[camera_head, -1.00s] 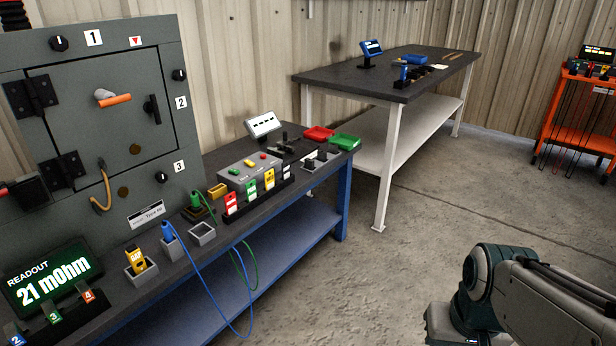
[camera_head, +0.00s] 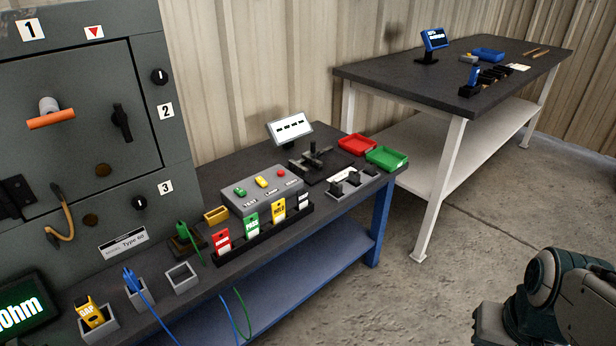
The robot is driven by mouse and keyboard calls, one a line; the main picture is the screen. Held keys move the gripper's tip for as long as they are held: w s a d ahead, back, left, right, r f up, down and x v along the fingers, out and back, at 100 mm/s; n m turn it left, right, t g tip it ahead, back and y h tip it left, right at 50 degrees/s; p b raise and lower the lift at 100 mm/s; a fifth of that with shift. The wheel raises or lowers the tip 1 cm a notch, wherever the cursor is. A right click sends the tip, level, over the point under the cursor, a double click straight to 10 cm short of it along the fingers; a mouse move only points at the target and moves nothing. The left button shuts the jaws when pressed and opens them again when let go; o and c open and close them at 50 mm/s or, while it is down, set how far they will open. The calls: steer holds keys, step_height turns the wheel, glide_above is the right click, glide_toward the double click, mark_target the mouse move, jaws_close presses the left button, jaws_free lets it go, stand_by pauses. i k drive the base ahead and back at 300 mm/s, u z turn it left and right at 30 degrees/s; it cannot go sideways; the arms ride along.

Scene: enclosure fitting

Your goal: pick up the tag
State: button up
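Several coloured tags stand upright in a black rack (camera_head: 262,237) along the front of the near bench. They are a red tag (camera_head: 222,241), a green tag (camera_head: 252,224) that seems to read PASS, a yellow tag (camera_head: 279,209) that seems to read HOLD, and a white tag (camera_head: 303,201) at the right end. Their lower ends are hidden in the rack. My arm shows at the lower right, well apart from the tags. My gripper's fingertips are not visible.
A grey button box (camera_head: 262,188) stands behind the rack. A small display (camera_head: 289,130), red tray (camera_head: 358,144) and green tray (camera_head: 386,158) are farther back. Small holders, a yellow gauge (camera_head: 90,312) and cables are left. A grey cabinet (camera_head: 85,110) rises behind.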

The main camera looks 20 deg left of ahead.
mark_target(252, 226)
steer(key=u, duration=0.55)
steer(key=i, duration=0.85)
steer(key=u, duration=1.3)
steer(key=i, duration=0.35)
steer(key=u, duration=0.3)
